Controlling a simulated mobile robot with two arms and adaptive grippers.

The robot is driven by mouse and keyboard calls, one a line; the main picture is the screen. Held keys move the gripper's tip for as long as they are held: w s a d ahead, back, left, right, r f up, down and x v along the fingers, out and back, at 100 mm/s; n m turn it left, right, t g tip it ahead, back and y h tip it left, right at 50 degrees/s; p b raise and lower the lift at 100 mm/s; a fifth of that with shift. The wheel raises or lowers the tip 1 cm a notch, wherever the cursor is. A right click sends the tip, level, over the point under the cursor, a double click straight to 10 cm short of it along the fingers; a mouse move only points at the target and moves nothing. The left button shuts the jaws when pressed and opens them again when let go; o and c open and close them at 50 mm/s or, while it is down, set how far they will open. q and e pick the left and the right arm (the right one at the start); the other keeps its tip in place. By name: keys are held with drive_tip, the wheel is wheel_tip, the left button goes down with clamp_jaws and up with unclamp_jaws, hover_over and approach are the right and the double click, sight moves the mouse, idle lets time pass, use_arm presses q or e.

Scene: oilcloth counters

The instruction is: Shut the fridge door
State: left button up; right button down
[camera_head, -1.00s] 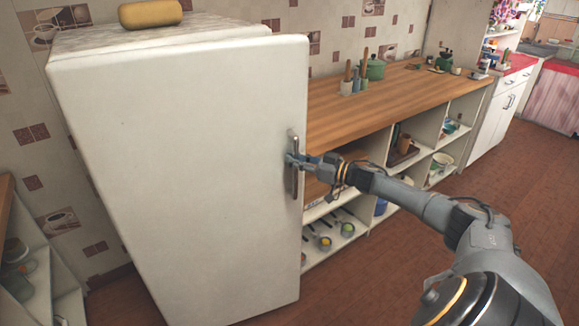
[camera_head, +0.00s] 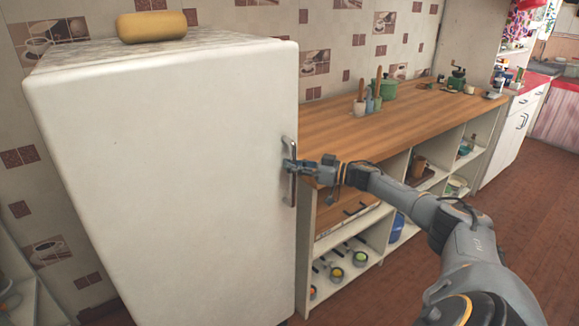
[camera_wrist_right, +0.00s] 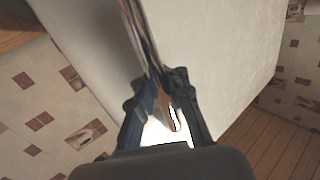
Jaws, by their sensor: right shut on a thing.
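The white fridge door (camera_head: 170,180) fills the left half of the head view. Its top edge now sits close along the fridge's marbled top (camera_head: 90,52), and I see no clear gap there. The metal door handle (camera_head: 291,194) is upright near the door's right edge. My right gripper (camera_head: 292,164) is shut on the handle at about its middle. In the right wrist view, the handle (camera_wrist_right: 142,35) runs down between the fingers of the gripper (camera_wrist_right: 160,95). My left gripper is not in view.
A yellow rounded box (camera_head: 152,25) lies on top of the fridge. To the right, a wooden counter (camera_head: 400,105) with open shelves below holds pots and utensils. A white shelf (camera_head: 30,300) stands at the lower left. The brown floor (camera_head: 535,200) at right is clear.

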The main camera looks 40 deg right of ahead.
drive_tip(key=shift+d+r+h, duration=0.3)
drive_tip(key=shift+d+r, duration=0.15)
drive_tip(key=c, duration=1.7)
unclamp_jaws()
drive_tip(key=shift+w, duration=0.1)
drive_tip(key=o, duration=0.3)
drive_tip(key=shift+w+f, duration=0.1)
drive_tip(key=shift+o, duration=0.5)
drive_tip(key=shift+d+f, duration=0.15)
drive_tip(key=shift+f, duration=0.05)
drive_tip(key=shift+s, duration=0.25)
drive_tip(key=v, duration=1.1)
drive_tip(key=shift+s+d, duration=0.2)
drive_tip(key=shift+s, duration=0.15)
